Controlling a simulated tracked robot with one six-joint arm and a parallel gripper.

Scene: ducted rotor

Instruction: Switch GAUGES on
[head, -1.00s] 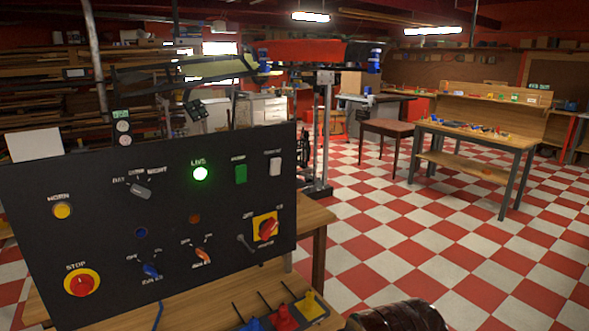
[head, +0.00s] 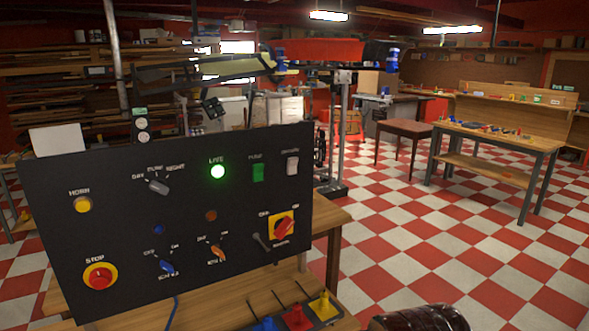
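A black control panel (head: 135,232) stands on a wooden bench at the left of the head view. Its small labels are mostly too blurred to read, and I cannot make out which control is marked GAUGES. Below are a blue knob (head: 167,267) and an orange knob (head: 219,252), each with an off/on style scale. A red rotary switch (head: 284,227) sits on a yellow plate, with a grey lever (head: 262,242) beside it. My gripper is not in view.
The panel also bears a lit green LIVE lamp (head: 217,171), a yellow HORN button (head: 83,205), a red STOP button (head: 100,276) and a grey selector (head: 158,186). Blue, red and yellow pieces (head: 322,306) stand at the bench front. Checkered floor is open at right.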

